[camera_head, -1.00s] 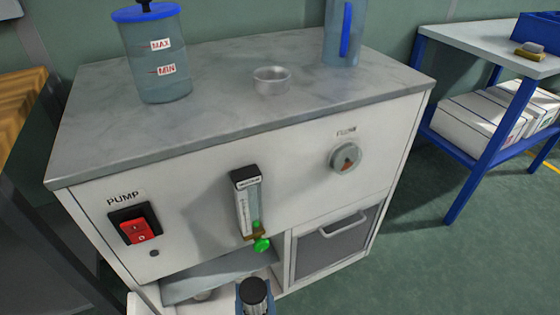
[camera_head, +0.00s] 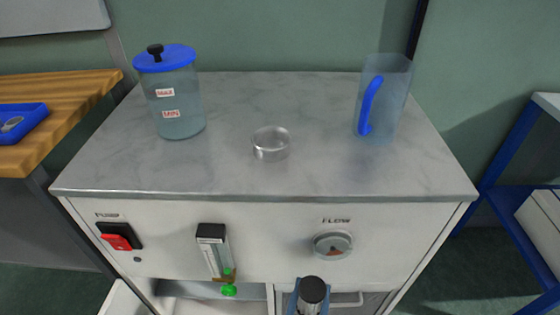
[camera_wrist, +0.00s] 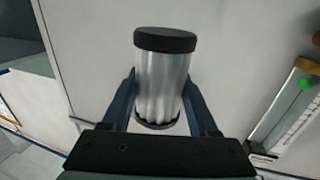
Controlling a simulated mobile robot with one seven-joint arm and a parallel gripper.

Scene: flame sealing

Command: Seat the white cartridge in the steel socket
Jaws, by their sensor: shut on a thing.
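My gripper (camera_wrist: 160,95) is shut on a cartridge (camera_wrist: 162,78), a pale ribbed cylinder with a black cap, held upright between the two fingers. In the head view the cartridge's black cap (camera_head: 313,289) shows at the bottom edge, in front of the cabinet and below its top. The steel socket (camera_head: 270,144) is a short round metal ring standing near the middle of the grey countertop (camera_head: 235,175). My gripper is apart from the socket, lower and nearer. Nothing is seen in the socket.
A lidded water tank (camera_head: 173,97) stands left of the socket. A clear jug (camera_head: 390,100) with a blue handle stands to the right. The cabinet front bears a red pump switch (camera_head: 117,241), a flow meter (camera_head: 214,252) and a flow knob (camera_head: 333,245). Counter around the socket is clear.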

